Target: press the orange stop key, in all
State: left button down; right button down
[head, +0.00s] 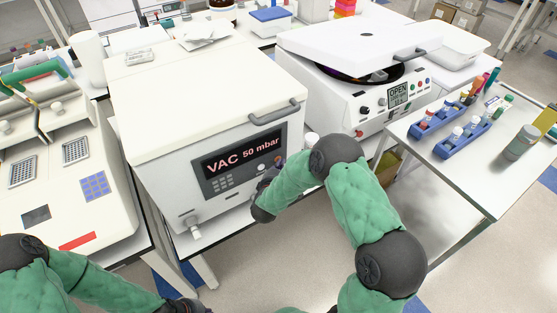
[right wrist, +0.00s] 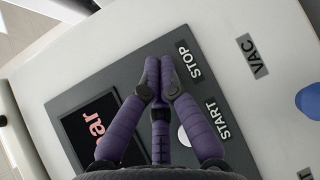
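The white vacuum device (head: 210,100) has a dark control panel with a lit display (head: 238,152) reading "VAC 50 mbar". My right gripper (head: 278,164) is at the right end of this panel. In the right wrist view its purple fingers (right wrist: 159,68) are closed together, tips beside the STOP label (right wrist: 188,60). The orange stop key itself does not show; the fingertips cover the place beside its label. I cannot tell whether they touch it. The white key (right wrist: 184,136) by the START label is partly visible. My left gripper (head: 182,305) is only partly in view at the bottom edge.
A centrifuge with a raised lid (head: 350,45) stands to the right of the device. Blue tube racks (head: 462,140) stand on the right table. A white instrument (head: 60,200) stands at the left. A blue knob (right wrist: 308,102) is near the VAC label.

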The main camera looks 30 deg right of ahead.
jog(key=shift+s, duration=0.15)
jog(key=shift+s+p, duration=0.35)
jog(key=shift+s, duration=0.25)
jog(key=shift+s, duration=0.1)
jog(key=s, duration=0.1)
jog(key=s+p, duration=0.1)
jog(key=s, duration=0.2)
jog(key=shift+s+d+p, duration=0.25)
jog(key=shift+s+p, duration=0.1)
jog(key=shift+s, duration=0.05)
dwell(0.8)
